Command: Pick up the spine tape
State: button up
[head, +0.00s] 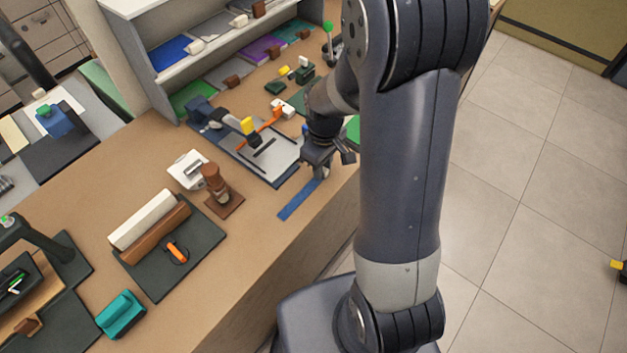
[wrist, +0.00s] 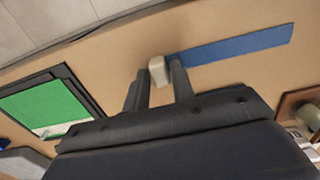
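The spine tape seems to be the flat blue strip (head: 300,200) near the table's front edge, below my gripper in the head view. In the wrist view, the strip (wrist: 235,45) runs right from the fingertips, with a small beige block (wrist: 158,70) at its near end. My gripper (wrist: 159,75) has one finger on each side of this block. The gap looks about as wide as the block, and I cannot tell whether the fingers touch it. In the head view, my gripper (head: 320,168) is low over the strip's upper end, and the fingertips are partly hidden.
A grey board with an orange-handled tool (head: 265,155) lies left of my gripper. A brown stamp-like piece (head: 216,185) stands on a pad further left. A green panel in a dark frame (wrist: 48,108) shows in the wrist view. Bare table (head: 245,260) lies toward the front edge.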

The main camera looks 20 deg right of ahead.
grip_shut()
notch_tip(320, 180, up, 10)
dwell(0.6)
